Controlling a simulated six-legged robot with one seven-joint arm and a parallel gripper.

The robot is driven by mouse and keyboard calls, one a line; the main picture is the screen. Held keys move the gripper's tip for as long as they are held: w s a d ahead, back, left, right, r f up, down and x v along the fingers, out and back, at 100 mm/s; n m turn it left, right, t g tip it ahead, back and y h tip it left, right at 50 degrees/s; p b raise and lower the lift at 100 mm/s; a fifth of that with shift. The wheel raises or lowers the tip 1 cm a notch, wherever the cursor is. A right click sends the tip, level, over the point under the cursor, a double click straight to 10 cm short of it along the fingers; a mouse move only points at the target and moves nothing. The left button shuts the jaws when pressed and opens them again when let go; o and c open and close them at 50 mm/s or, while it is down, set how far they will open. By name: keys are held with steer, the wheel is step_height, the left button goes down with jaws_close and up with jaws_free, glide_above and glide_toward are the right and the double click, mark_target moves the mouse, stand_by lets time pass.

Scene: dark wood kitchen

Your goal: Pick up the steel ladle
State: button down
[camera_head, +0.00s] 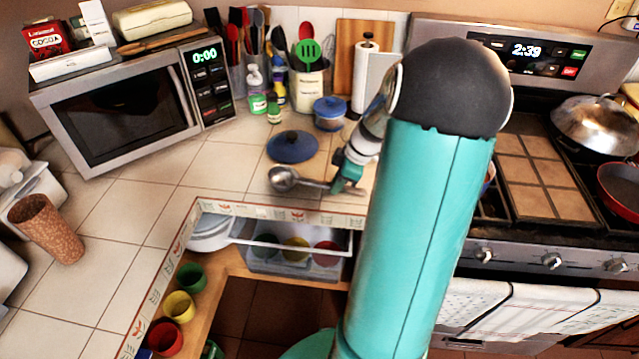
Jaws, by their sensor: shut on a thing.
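The steel ladle (283,178) is at the front edge of the tiled counter, its round bowl pointing left and its handle running right. My gripper (340,186) is at the right end of the handle and is shut on it. The ladle looks close to the counter top; I cannot tell whether it is touching or just lifted. My teal arm hides the area to the right of the gripper.
A blue lid (292,147) lies just behind the ladle, with a blue-topped container (330,113) behind it. A utensil crock (308,88) and microwave (130,105) stand further back. The stove (540,180) is right.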

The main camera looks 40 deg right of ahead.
steer(key=shift+r, duration=0.15)
steer(key=shift+r, duration=0.65)
steer(key=s+a+r, duration=1)
steer(key=r, duration=0.1)
steer(key=shift+r, duration=0.2)
steer(key=shift+d, duration=0.1)
